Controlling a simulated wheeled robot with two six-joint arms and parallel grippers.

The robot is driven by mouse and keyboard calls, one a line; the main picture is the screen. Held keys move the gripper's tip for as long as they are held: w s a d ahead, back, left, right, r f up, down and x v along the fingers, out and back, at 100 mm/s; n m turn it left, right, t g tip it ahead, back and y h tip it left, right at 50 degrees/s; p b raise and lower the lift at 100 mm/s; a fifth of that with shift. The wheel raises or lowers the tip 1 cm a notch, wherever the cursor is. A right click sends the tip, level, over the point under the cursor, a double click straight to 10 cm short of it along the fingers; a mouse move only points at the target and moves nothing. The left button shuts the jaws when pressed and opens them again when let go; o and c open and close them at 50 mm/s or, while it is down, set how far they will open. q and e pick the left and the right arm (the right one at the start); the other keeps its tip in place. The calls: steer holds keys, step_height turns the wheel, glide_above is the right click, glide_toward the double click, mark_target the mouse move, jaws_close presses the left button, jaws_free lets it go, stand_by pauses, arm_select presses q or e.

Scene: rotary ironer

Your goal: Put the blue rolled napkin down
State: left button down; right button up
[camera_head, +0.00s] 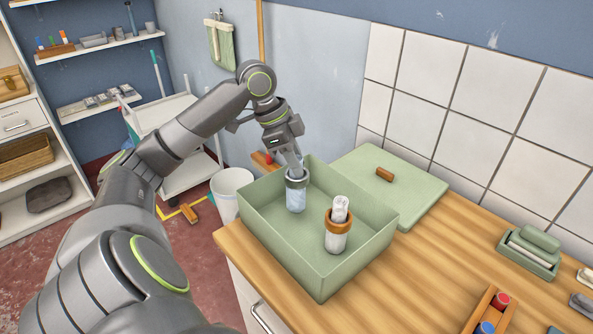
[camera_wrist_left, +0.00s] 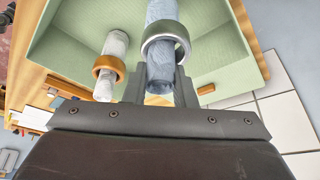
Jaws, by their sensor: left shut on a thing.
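The blue rolled napkin (camera_head: 296,198) stands roughly upright, with a silver ring (camera_head: 297,175) round its upper part. My left gripper (camera_head: 292,165) points down over the green box (camera_head: 345,264) and is shut on this napkin near the ring. The napkin is inside the box walls, towards the back left; I cannot tell whether its lower end touches the floor. In the left wrist view the blue napkin (camera_wrist_left: 161,72) sits between the fingers (camera_wrist_left: 160,92). A white rolled napkin (camera_head: 337,239) with an orange-brown ring (camera_head: 339,222) stands in the box, to the right and apart. My right gripper is out of view.
A green lid (camera_head: 410,187) with a wooden handle lies on the wooden counter (camera_head: 430,265) behind the box. A small green tray (camera_head: 528,256) and a wooden holder (camera_head: 489,312) are at the right. A white bin (camera_head: 231,190) stands left of the counter. The box floor between the napkins is clear.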

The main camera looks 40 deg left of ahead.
arm_select(q)
step_height(320, 180, down, 3)
steer(key=shift+r, duration=0.2)
steer(key=shift+f, duration=0.2)
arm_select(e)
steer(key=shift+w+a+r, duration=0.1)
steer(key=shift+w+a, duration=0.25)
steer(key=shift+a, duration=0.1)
arm_select(q)
steer(key=c, duration=1.2)
jaws_free()
steer(key=shift+f, duration=0.15)
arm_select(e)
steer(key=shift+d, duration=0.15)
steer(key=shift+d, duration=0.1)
arm_select(q)
steer(key=shift+a+r, duration=0.15)
steer(key=shift+r, duration=0.3)
steer(key=v, duration=1.1)
steer(key=shift+s+r+b, duration=0.15)
steer(key=shift+r+b, duration=0.1)
steer(key=shift+b, duration=0.05)
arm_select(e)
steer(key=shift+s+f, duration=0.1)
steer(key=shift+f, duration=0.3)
